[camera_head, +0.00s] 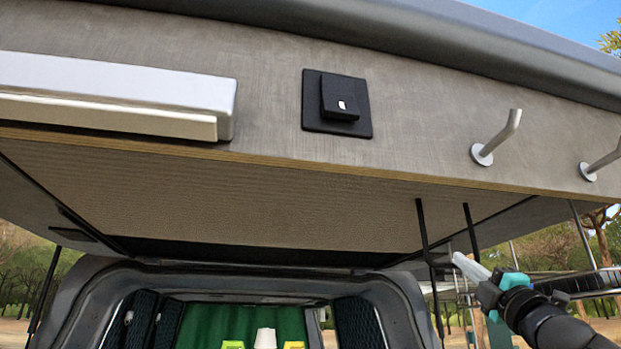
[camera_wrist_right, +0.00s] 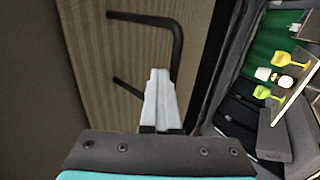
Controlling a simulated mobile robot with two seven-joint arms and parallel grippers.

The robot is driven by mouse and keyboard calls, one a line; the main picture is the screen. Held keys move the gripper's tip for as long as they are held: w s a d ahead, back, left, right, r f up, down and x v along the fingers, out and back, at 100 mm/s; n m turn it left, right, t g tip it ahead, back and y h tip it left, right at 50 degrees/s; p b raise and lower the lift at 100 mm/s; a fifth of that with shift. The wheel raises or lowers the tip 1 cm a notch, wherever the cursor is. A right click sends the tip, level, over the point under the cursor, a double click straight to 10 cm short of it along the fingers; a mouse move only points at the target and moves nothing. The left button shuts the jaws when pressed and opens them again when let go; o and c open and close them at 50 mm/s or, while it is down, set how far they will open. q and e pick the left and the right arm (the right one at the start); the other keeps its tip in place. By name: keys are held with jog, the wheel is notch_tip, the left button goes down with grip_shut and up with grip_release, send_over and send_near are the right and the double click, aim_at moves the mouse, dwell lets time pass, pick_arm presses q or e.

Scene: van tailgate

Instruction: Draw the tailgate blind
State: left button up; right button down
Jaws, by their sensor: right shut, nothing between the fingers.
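The ribbed beige panel (camera_head: 300,205) spans the underside of the raised tailgate. I cannot tell whether this is the blind. My right gripper (camera_head: 458,260) is shut and empty beside the lower part of the rods. It also shows in the right wrist view (camera_wrist_right: 160,75), its pale fingers together and pointing toward the bars, with contact unclear. My left gripper is not in view.
A silver housing (camera_head: 120,92), a black latch (camera_head: 338,103) and metal hooks (camera_head: 497,138) sit on the tailgate's grey face. Below is the van opening with a green curtain (camera_head: 228,325) and yellow glasses (camera_wrist_right: 290,60). A rack (camera_head: 540,285) stands behind my right arm.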

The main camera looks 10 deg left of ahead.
aim_at(453, 267)
jog(key=shift+w+a+f, duration=0.2)
jog(key=shift+w+a, duration=0.15)
jog(key=shift+w, duration=0.45)
jog(key=shift+w+a+f, duration=0.15)
jog(key=shift+w+a, duration=0.2)
jog(key=shift+w, duration=0.45)
